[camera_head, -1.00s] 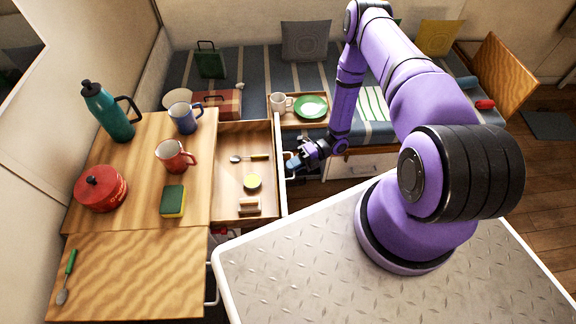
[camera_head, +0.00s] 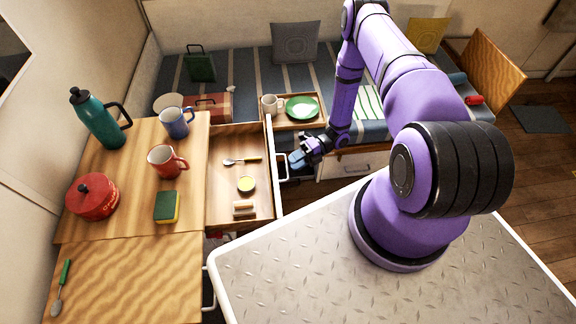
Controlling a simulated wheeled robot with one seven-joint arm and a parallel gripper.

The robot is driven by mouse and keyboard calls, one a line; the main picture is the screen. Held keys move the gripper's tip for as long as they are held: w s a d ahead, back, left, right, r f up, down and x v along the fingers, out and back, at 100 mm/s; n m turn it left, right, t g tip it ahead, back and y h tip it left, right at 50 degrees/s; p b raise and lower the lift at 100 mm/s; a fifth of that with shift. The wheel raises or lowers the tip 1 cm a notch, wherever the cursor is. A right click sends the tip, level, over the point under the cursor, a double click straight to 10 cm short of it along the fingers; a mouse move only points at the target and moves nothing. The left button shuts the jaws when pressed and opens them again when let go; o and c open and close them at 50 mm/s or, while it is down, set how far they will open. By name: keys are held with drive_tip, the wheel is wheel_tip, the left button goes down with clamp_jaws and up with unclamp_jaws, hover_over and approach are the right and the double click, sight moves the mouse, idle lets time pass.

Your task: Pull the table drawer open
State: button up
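The wooden table drawer (camera_head: 228,204) stands pulled out from the right side of the table (camera_head: 130,280). Its inside is well exposed, with a spoon (camera_head: 242,160), a round yellow-topped tin (camera_head: 246,184) and a small brush-like item (camera_head: 244,208) in it. The white drawer front carries a pale handle (camera_head: 281,167) on its right side. My gripper (camera_head: 297,160) is just right of this handle, with a small gap seeming to lie between them. Its fingers are small and dark here, so I cannot tell whether they are open or shut.
A teal flask (camera_head: 98,120), blue mug (camera_head: 175,122), red mug (camera_head: 166,161), red pot (camera_head: 92,196) and sponge (camera_head: 166,207) stand on the table. Behind the drawer is a bench with a tray holding a green plate (camera_head: 302,107) and a white mug (camera_head: 270,104).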

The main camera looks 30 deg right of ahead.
drive_tip(key=d+r, duration=0.1)
drive_tip(key=d, duration=0.5)
drive_tip(key=shift+w+d+r, duration=0.15)
drive_tip(key=shift+d, duration=0.25)
